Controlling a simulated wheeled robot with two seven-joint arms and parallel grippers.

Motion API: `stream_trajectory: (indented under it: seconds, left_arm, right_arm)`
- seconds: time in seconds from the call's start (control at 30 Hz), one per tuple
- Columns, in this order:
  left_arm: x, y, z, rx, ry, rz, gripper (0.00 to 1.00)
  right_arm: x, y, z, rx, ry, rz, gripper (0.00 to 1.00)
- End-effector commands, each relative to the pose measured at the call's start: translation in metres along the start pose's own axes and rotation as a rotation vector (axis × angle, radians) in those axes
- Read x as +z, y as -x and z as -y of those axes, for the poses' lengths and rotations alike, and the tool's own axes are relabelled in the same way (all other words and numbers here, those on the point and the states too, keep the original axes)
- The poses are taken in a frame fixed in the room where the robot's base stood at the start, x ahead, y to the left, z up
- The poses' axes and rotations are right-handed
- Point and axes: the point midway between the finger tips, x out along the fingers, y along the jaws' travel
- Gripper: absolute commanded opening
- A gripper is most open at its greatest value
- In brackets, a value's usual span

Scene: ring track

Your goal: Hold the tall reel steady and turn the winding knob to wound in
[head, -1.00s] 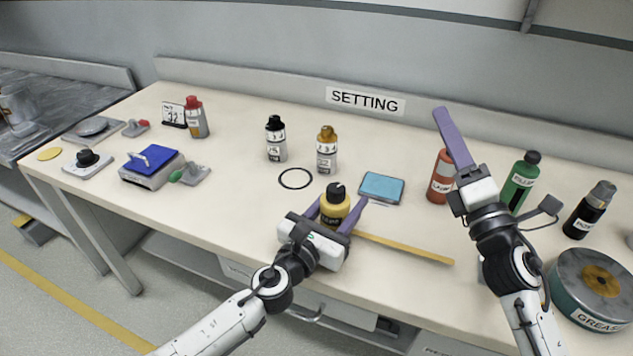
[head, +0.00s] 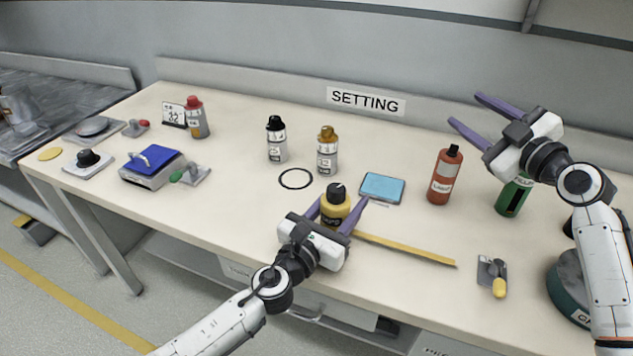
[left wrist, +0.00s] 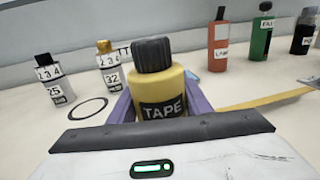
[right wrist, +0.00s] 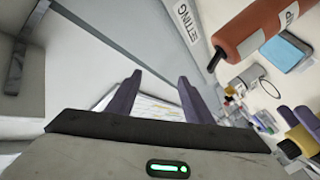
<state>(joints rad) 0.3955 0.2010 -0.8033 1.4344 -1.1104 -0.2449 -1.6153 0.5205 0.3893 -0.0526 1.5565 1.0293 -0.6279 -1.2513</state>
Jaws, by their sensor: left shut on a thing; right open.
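The tall reel is a yellow bottle-shaped body (head: 335,213) labelled TAPE, upright near the table's front edge. A black winding knob (head: 337,193) with a white mark sits on top; it also shows in the left wrist view (left wrist: 152,54). A yellow tape strip (head: 405,248) runs out to its right along the table. My left gripper (head: 337,208) is shut around the reel's body, one purple finger on each side. My right gripper (head: 465,109) is open and empty, raised at the back right, away from the reel. The strip's far end lies bare on the table.
A red bottle (head: 442,180) and green bottle (head: 512,198) stand below my right gripper. A yellow-handled tool (head: 499,286) is at front right.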

Motion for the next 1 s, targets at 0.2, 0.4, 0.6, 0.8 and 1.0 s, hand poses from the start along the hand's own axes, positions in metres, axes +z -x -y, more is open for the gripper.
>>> stream_trajectory:
  seconds: [0.2,0.4,0.6,0.8,1.0]
  left_arm:
    - [-0.001,0.000,0.000,0.000,0.000,-0.001,0.17]
    - [0.000,0.000,0.000,0.000,0.000,-0.001,0.17]
    - [-0.001,0.000,0.000,0.000,0.000,-0.001,0.17]
    - [-0.001,0.000,0.000,0.000,0.000,-0.001,0.17]
    - [-0.001,0.000,0.000,0.000,0.000,-0.001,0.17]
  right_arm:
    - [-0.020,0.006,0.134,-0.426,-0.369,-0.141,0.47]
    - [-0.055,0.041,0.218,-0.722,-0.586,-0.287,0.47]
    - [-0.073,0.053,0.241,-0.813,-0.651,-0.352,0.47]
    - [-0.089,0.034,0.258,-0.817,-0.651,-0.354,0.47]
    - [-0.110,0.007,0.281,-0.815,-0.652,-0.352,0.47]
